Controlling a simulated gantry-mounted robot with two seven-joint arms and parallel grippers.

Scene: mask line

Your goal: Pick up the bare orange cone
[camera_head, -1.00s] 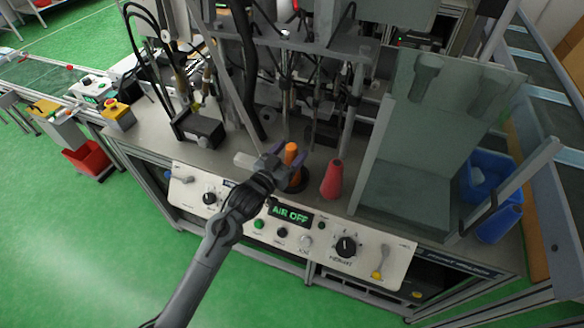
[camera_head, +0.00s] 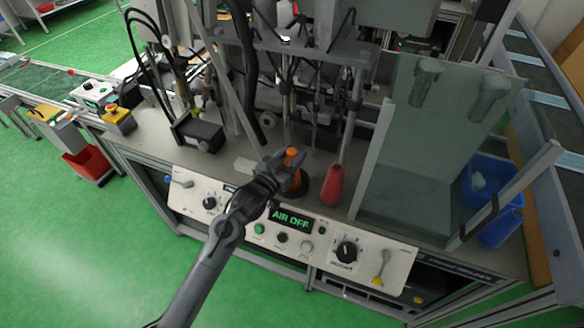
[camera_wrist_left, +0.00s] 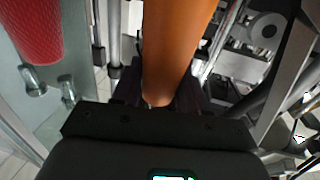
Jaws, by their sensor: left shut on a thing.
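The orange cone (camera_head: 293,158) stands upright at the machine's front ledge, behind the control panel. It fills the middle of the left wrist view (camera_wrist_left: 174,45), its far end cut off by the frame's top. My left gripper (camera_head: 288,168) is shut on the orange cone, its fingers on either side of it. The fingertips are partly hidden in the left wrist view. Whether the cone's base is clear of its dark round seat (camera_head: 303,188) I cannot tell. My right gripper is not in view.
A red cone (camera_head: 332,186) stands close to the right of the orange one. A clear guard (camera_head: 415,150) rises further right, with a blue bin (camera_head: 490,185) beyond it. The control panel (camera_head: 215,205), reading AIR OFF, runs along the front. Hoses and rods crowd behind.

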